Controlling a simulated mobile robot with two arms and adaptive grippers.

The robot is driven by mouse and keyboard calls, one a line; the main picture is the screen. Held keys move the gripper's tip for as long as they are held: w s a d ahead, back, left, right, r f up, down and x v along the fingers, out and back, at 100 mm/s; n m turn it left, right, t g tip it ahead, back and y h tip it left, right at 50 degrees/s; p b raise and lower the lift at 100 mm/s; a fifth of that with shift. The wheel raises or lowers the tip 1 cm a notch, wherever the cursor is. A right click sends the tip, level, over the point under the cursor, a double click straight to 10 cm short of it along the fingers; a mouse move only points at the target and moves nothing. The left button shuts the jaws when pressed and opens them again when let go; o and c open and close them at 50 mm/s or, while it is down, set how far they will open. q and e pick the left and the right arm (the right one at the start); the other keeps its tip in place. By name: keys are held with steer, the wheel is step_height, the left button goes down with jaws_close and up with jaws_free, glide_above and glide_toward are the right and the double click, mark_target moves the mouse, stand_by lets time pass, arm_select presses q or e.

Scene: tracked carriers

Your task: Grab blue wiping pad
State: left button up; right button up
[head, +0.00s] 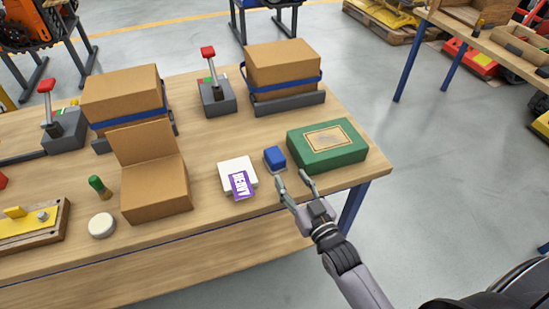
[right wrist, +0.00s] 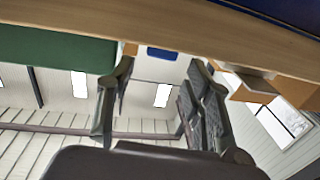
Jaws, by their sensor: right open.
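The blue wiping pad (head: 275,157) is a small blue block on the wooden table, between the white pad with the purple label and the green box. My right gripper (head: 291,177) is open and empty just in front of it, near the table's front edge, with its fingers pointing towards the pad. In the right wrist view the blue pad (right wrist: 162,54) shows partly, between the two spread fingertips (right wrist: 162,68) and beyond them. The fingers look apart from the pad. My left gripper is not in view.
The green box (head: 327,144) stands close on the right. The white pad (head: 237,172) with its purple label (head: 242,184) lies close on the left. An open cardboard box (head: 155,187) stands farther left. Strapped cartons and red-handled levers stand behind.

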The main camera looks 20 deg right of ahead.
mark_target(280, 164)
steer(key=w, duration=0.2)
steer(key=w+a, duration=0.1)
steer(key=w, duration=0.4)
steer(key=shift+w+a+p, duration=0.15)
steer(key=shift+p, duration=0.2)
steer(key=c, duration=1)
